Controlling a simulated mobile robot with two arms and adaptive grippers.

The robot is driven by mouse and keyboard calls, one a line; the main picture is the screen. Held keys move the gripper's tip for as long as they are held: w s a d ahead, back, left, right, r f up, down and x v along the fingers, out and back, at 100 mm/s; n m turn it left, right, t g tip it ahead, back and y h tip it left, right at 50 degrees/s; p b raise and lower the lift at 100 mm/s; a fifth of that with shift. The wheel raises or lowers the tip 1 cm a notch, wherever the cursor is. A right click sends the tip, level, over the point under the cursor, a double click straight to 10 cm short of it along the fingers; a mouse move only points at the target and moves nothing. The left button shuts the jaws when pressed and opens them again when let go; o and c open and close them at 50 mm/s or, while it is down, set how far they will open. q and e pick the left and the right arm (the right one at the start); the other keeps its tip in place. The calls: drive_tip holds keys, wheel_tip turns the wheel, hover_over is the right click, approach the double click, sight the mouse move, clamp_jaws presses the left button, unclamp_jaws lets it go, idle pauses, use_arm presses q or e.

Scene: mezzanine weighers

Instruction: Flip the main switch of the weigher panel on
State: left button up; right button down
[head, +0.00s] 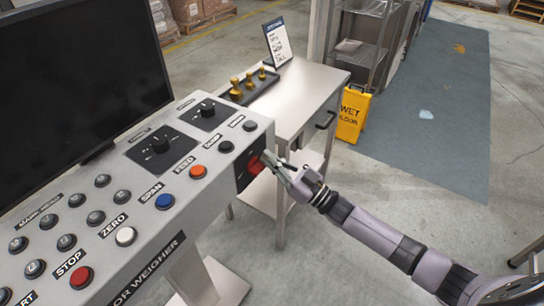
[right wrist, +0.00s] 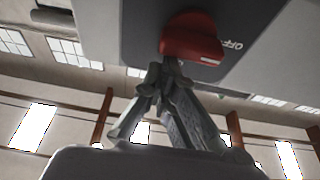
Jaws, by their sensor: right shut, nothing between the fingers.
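The weigher panel (head: 205,155) is a grey sloped console on the left of the head view. Its main switch (head: 257,163) is a red knob on a dark plate on the panel's right end face. In the right wrist view the red switch (right wrist: 193,40) sits on the dark plate beside a printed "OFF" label. My right gripper (head: 277,168) is shut and empty, with its fingertips right at the switch. In the right wrist view its fingertips (right wrist: 168,72) overlap the switch's lower edge; I cannot tell whether they touch. My left gripper is not in view.
A black monitor (head: 75,75) stands behind the panel's buttons and knobs. A steel table (head: 310,85) stands beyond the panel's right end, bearing brass weights on a dark tray (head: 262,85). The floor at right is mostly open.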

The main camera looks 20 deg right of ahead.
drive_tip(key=shift+w+d+f+m+t+h, duration=0.15)
drive_tip(key=shift+m+t+h, duration=0.35)
drive_tip(key=shift+m, duration=0.9)
drive_tip(key=m, duration=0.1)
drive_tip(key=m+h+p, duration=0.1)
drive_tip(key=m, duration=0.1)
drive_tip(key=shift+w+d+f+m+t+h, duration=0.1)
drive_tip(key=shift+d+f+m+t+h, duration=0.1)
drive_tip(key=shift+f+m+t+h, duration=0.1)
drive_tip(key=m+h+p, duration=0.1)
drive_tip(key=m, duration=0.2)
drive_tip(key=f+m+h, duration=0.1)
drive_tip(key=m, duration=0.2)
drive_tip(key=shift+w+d+f+p, duration=0.15)
drive_tip(key=shift+d+p, duration=0.05)
drive_tip(key=shift+p, duration=0.15)
drive_tip(key=shift+a+f+m+g+h+p, duration=0.1)
drive_tip(key=shift+f+m+g+h+p, duration=0.3)
drive_tip(key=shift+m, duration=1.25)
drive_tip(key=shift+a+f+m+g+h+p, duration=0.15)
drive_tip(key=shift+f+m+h+p, duration=0.4)
drive_tip(key=shift+m, duration=1.05)
drive_tip(key=shift+f+m+g+h+p, duration=0.35)
drive_tip(key=shift+m+h, duration=0.2)
drive_tip(key=shift+m, duration=1.1)
drive_tip(key=shift+s+f, duration=0.15)
drive_tip(key=shift+s, duration=0.05)
drive_tip(key=shift+w, duration=0.1)
